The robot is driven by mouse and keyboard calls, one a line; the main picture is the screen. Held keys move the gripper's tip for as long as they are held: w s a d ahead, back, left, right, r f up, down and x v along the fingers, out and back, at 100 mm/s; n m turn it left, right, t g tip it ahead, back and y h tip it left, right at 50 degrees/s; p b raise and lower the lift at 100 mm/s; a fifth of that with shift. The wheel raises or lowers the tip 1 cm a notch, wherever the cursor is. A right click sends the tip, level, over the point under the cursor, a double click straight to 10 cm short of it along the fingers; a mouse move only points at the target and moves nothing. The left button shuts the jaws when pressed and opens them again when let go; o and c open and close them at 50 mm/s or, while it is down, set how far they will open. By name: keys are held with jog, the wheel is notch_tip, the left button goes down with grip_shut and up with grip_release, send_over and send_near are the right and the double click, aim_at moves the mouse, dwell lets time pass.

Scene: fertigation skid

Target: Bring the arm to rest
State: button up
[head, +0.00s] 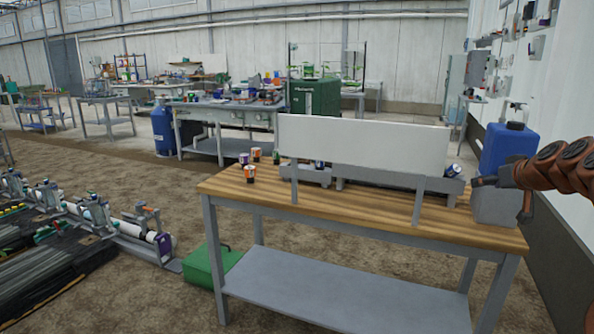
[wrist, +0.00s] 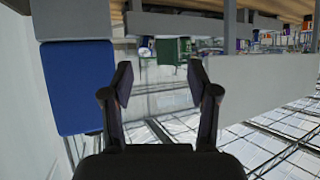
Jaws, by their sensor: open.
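My arm reaches in from the right edge of the head view. My gripper (head: 500,200) is at its end, in front of the blue-and-grey jug (head: 503,150) at the right end of the wooden-topped bench (head: 330,212). In the wrist view my gripper (wrist: 160,78) has its two dark fingers spread apart, with nothing between them. The wrist picture looks upside down. The jug's blue part (wrist: 78,85) shows there to the left of the fingers. I cannot tell whether the gripper touches the jug.
A long white panel (head: 360,150) stands on the bench; it also shows in the wrist view (wrist: 265,82). Several small cups, one of them orange (head: 249,174), stand at the bench's left. A green box (head: 205,268) lies on the floor. A wall runs along the right.

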jog(key=s+a+f+n+g+y, duration=0.1)
jog(key=s+a+f+g+y, duration=0.15)
jog(key=a, duration=0.65)
jog(key=s+a+f+n+g+y, duration=0.1)
jog(key=s+a, duration=0.2)
jog(key=a, duration=0.6)
jog(key=s+a+f+g, duration=0.3)
jog(key=s+a+f, duration=0.3)
jog(key=s+a, duration=0.45)
jog(key=s+a+f+m+g+h, duration=0.1)
jog(key=s+f+g, duration=0.3)
jog(key=s, duration=0.7)
jog(key=s+f+g+h, duration=0.15)
jog(key=s+f, duration=0.35)
jog(key=s, duration=0.6)
jog(key=s+a+f+m+g+h, duration=0.1)
jog(key=s+f+g, duration=0.3)
jog(key=s, duration=0.7)
notch_tip(320, 180, up, 25)
jog(key=s+t+p, duration=0.1)
jog(key=t+p, duration=0.1)
jog(key=p, duration=2.2)
jog(key=shift+f, duration=0.2)
jog(key=shift+a, duration=0.1)
